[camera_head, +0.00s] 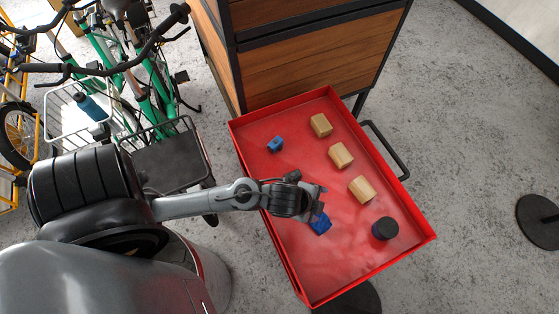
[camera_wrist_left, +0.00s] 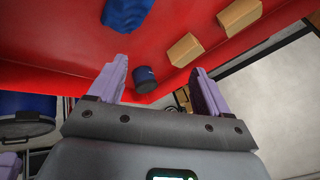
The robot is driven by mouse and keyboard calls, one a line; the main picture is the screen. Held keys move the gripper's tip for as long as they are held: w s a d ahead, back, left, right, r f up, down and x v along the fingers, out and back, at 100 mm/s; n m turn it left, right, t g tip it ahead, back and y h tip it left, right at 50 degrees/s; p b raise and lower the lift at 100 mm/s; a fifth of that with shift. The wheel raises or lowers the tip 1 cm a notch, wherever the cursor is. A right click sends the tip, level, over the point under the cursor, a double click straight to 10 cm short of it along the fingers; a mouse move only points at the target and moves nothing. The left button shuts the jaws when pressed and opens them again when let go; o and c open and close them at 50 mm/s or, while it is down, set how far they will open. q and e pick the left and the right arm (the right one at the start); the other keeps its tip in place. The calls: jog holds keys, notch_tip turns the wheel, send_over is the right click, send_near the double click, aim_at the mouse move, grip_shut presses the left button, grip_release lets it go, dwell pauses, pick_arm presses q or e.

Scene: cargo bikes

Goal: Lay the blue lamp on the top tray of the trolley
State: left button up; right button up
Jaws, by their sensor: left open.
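The trolley's red top tray (camera_head: 287,104) fills the middle of the head view. A blue object (camera_head: 320,223) lies on it right beside my left gripper (camera_head: 318,199), partly covered by it. A smaller blue piece (camera_head: 275,144) lies near the tray's far left corner. I cannot tell for sure which is the lamp. In the left wrist view a blue ribbed object (camera_wrist_left: 126,12) shows at the top, beyond the finger on the left. My left gripper is open, with nothing between its fingers. My right gripper is not in view.
Three wooden blocks (camera_head: 340,155) and a dark cylinder (camera_head: 385,228) stand on the tray's right half. A wooden cabinet (camera_head: 300,60) rises behind the tray. Green bikes (camera_head: 120,70) with baskets stand at left. The tray's front part is bare.

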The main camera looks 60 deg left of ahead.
pick_arm(q)
jog(key=s+a+n+g, duration=0.3)
jog(key=s+a+n, duration=0.1)
jog(key=s+n, duration=0.5)
jog(key=shift+s+a+r+y, duration=0.25)
jog(key=shift+a+r+y, duration=0.05)
jog(key=shift+r+y, duration=0.15)
jog(key=shift+r, duration=0.1)
notch_tip(320, 180, up, 12)
jog(key=p, duration=1.2)
